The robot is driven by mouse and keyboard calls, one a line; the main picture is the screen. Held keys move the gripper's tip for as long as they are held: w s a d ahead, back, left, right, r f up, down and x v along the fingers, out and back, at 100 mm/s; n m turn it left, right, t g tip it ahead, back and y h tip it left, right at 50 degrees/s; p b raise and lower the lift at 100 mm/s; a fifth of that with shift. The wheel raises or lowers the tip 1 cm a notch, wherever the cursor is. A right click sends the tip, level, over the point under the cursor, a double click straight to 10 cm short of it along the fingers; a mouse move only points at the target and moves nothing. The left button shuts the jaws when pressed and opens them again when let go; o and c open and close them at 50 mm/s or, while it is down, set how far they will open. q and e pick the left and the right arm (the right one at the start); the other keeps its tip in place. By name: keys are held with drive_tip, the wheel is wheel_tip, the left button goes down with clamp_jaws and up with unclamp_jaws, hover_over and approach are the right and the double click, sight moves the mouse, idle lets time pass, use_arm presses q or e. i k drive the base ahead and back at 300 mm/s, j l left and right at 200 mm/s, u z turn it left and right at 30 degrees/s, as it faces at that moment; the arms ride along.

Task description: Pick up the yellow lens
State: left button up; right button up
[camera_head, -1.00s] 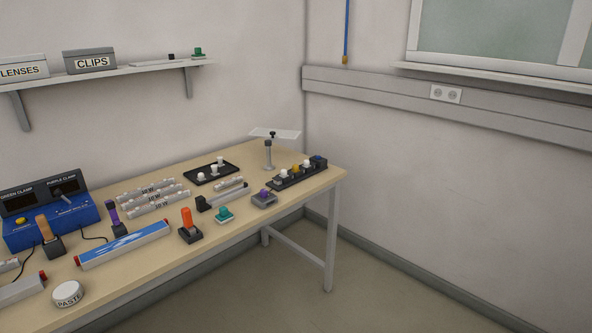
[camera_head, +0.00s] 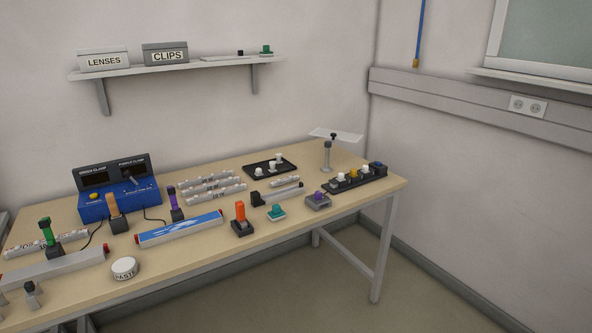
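A small yellow piece (camera_head: 352,174), which looks like the yellow lens, stands in a dark rack (camera_head: 361,184) at the right end of the table. Neither of my grippers shows.
A wooden table (camera_head: 290,235) holds a blue two-clamp box (camera_head: 118,200), an orange-handled clamp (camera_head: 240,219), a teal piece (camera_head: 276,213), a purple-topped grey block (camera_head: 318,201), a black tray (camera_head: 259,173) and a paste tin (camera_head: 125,268). Floor is clear right of the table.

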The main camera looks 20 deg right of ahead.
sight(353, 171)
drive_tip(key=i+l+u, duration=0.2)
drive_tip(key=l+u, duration=0.25)
drive_tip(key=i+l+u, duration=0.1)
drive_tip(key=l+u, duration=0.3)
drive_tip(key=l, duration=0.3)
drive_tip(key=l+u, duration=0.45)
drive_tip(key=l, duration=0.15)
drive_tip(key=i+l+u, duration=0.15)
drive_tip(key=l, duration=1.45)
drive_tip(key=l+u, duration=0.15)
drive_tip(key=l, duration=1.5)
